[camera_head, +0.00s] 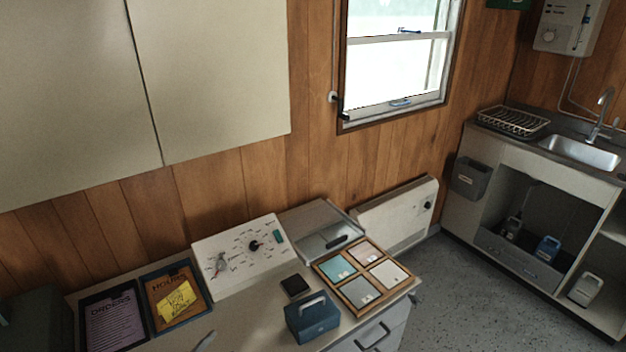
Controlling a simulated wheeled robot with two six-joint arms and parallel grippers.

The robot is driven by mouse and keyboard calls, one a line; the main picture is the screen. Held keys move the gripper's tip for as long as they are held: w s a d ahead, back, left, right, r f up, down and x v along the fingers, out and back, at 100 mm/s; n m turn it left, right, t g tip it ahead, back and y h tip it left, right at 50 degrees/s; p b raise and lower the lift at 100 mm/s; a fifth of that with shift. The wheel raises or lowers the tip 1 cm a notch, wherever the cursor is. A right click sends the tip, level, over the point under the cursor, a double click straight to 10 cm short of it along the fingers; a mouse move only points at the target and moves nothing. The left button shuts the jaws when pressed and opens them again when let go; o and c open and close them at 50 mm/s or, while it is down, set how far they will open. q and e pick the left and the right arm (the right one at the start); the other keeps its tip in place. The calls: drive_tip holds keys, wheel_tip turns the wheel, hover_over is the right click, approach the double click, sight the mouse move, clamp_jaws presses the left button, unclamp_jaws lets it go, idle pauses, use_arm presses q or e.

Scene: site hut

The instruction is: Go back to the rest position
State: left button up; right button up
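Neither of my grippers can be made out in the head view. The task names no object. Below me is a counter (262,327) with a control panel, trays and a small blue case (313,318) with a pale handle. A thin grey piece (205,341) shows at the bottom edge over the counter; I cannot tell what it belongs to.
Wall cabinets (215,75) hang above the counter. A white dial panel (243,255), two paper trays (112,318) and a four-square sample tray (362,276) stand on it. A sink unit (580,152) is at right. Grey floor (455,290) between is clear.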

use_arm(q)
drive_tip(key=s+f+m+g, duration=0.1)
drive_tip(key=s+m+g, duration=0.5)
drive_tip(key=s+m, duration=0.55)
drive_tip(key=s+a+r+m+g+y, duration=0.1)
drive_tip(key=s+a+m+g+y, duration=0.4)
drive_tip(key=s+a+m+y, duration=0.7)
wheel_tip(320, 180, down, 24)
drive_tip(key=s+f+n+g+h, duration=0.1)
drive_tip(key=s+n+g+h, duration=0.1)
drive_tip(key=h, duration=0.3)
drive_tip(key=s+d+f, duration=0.2)
drive_tip(key=s+f, duration=1.2)
drive_tip(key=f, duration=0.1)
drive_tip(key=shift+s+g, duration=0.35)
drive_tip(key=shift+g, duration=0.05)
use_arm(e)
drive_tip(key=shift+s+d, duration=0.1)
drive_tip(key=shift+s, duration=0.5)
